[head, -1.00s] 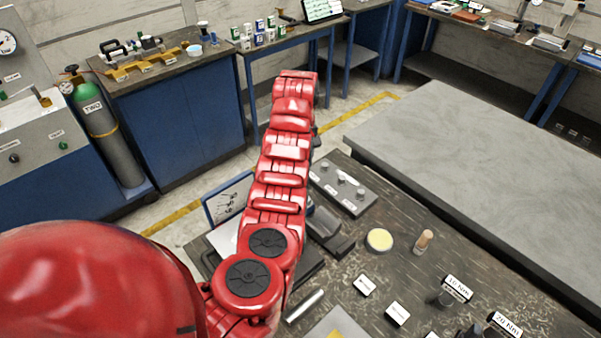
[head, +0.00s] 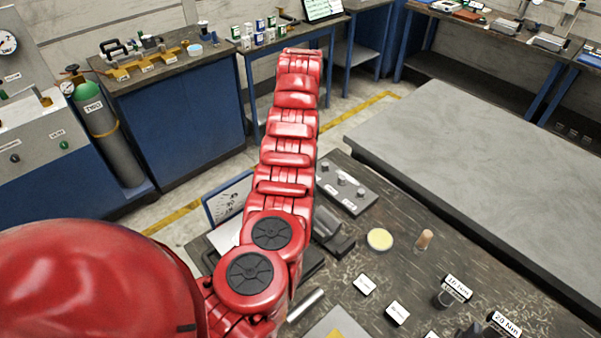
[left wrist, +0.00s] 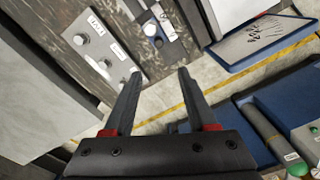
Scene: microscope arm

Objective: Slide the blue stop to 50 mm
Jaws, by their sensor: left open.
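I cannot make out the blue stop for certain in either view. The arm covers part of the bench there. My right gripper is in neither view.
A grey plate with several knobs (head: 343,186) lies at the bench edge and also shows in the left wrist view (left wrist: 97,52). A dark block (head: 333,238), a yellow disc (head: 379,239) and a blue-edged panel (head: 211,209) are nearby. A large grey slab (head: 480,170) stands at right.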

